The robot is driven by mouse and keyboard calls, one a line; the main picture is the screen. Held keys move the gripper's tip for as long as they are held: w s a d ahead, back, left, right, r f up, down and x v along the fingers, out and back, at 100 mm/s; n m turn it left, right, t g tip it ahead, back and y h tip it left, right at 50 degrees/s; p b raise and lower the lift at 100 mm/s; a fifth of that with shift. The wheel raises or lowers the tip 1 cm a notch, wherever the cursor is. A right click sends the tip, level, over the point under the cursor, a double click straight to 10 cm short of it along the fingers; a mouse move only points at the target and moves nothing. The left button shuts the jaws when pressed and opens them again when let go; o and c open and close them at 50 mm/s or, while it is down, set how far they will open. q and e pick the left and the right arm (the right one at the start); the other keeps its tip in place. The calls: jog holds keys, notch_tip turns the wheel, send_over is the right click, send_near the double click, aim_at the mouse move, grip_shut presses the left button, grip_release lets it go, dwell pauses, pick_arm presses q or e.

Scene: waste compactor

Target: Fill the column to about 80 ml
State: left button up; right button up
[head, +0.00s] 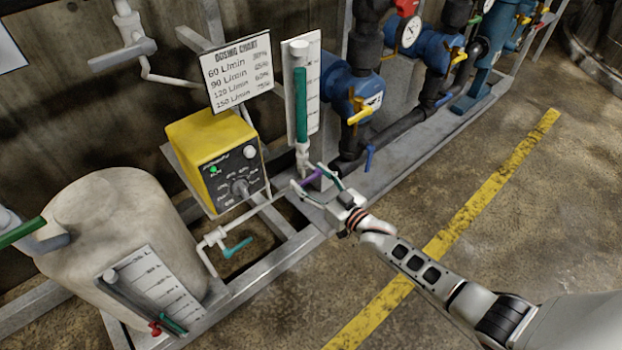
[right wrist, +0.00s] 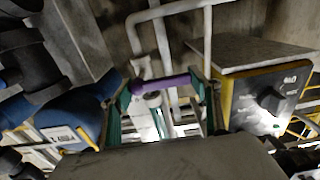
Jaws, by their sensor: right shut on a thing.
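The column (head: 301,105) is an upright narrow tube in front of a white scale board. Green fills much of its length, with a paler part above; the scale numbers are too small to read. Below it, a purple valve handle (head: 311,178) sits on the pipework; it also shows in the right wrist view (right wrist: 166,82). My right gripper (head: 318,181) is shut on the purple handle, its green-padded fingers on either side of it. My left gripper is not in view.
A yellow pump box (head: 210,150) with a dial and a dosing chart (head: 238,72) stand left of the column. A beige tank (head: 110,215) is at the lower left. Blue-and-black pipework (head: 350,95) stands right. The floor at right is open.

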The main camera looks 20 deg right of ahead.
jog(key=o, duration=1.6)
jog(key=shift+s, duration=0.1)
jog(key=v, duration=1.2)
